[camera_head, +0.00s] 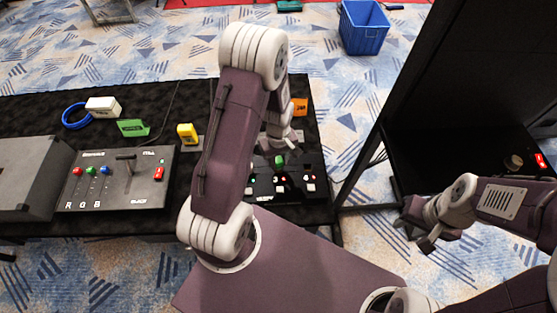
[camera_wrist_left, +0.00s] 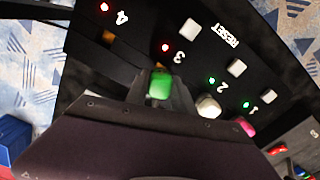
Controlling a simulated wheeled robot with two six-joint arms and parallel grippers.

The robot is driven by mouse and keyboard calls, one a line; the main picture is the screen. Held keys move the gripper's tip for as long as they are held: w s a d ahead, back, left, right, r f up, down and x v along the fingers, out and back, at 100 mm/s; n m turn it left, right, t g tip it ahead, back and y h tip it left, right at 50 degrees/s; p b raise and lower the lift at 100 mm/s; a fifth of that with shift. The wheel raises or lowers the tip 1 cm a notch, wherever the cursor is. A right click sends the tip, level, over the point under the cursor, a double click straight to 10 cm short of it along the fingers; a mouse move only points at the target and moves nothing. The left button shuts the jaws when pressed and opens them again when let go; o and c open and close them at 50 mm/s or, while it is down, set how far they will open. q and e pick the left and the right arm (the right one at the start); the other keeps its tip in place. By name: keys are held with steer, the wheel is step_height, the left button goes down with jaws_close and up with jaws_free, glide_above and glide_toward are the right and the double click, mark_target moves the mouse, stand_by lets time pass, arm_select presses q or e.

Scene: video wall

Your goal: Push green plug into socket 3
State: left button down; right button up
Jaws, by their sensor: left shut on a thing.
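The green plug (camera_head: 279,161) is at the back of the black socket panel (camera_head: 262,196). It also shows in the left wrist view (camera_wrist_left: 160,85), between the fingers of my left gripper (camera_wrist_left: 158,92), which is shut on it. The plug is beside the label 3 (camera_wrist_left: 178,57) and its red light (camera_wrist_left: 165,47). The socket under it is hidden, so I cannot tell whether the plug is in it. A white plug (camera_wrist_left: 208,107) and a pink plug (camera_wrist_left: 245,126) stand at sockets 2 and 1, beside green lights. My right gripper (camera_head: 417,231) is empty and looks open, away from the panel.
Socket 4's light (camera_wrist_left: 104,7) is red. A control box with R, G, B knobs (camera_head: 118,190) lies left on the black table. Yellow (camera_head: 188,133), green (camera_head: 132,127), orange (camera_head: 299,106) and white (camera_head: 102,106) blocks stand behind. A dark frame (camera_head: 385,140) rises at right.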

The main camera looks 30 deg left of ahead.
arm_select(q)
steer(key=shift+f+b, duration=0.6)
steer(key=shift+f, duration=0.4)
steer(key=c, duration=1)
jaws_free()
steer(key=shift+o, duration=0.4)
steer(key=o, duration=0.5)
step_height(320, 180, up, 7)
steer(key=p, duration=0.6)
steer(key=shift+r+p, duration=0.1)
steer(key=shift+p, duration=0.25)
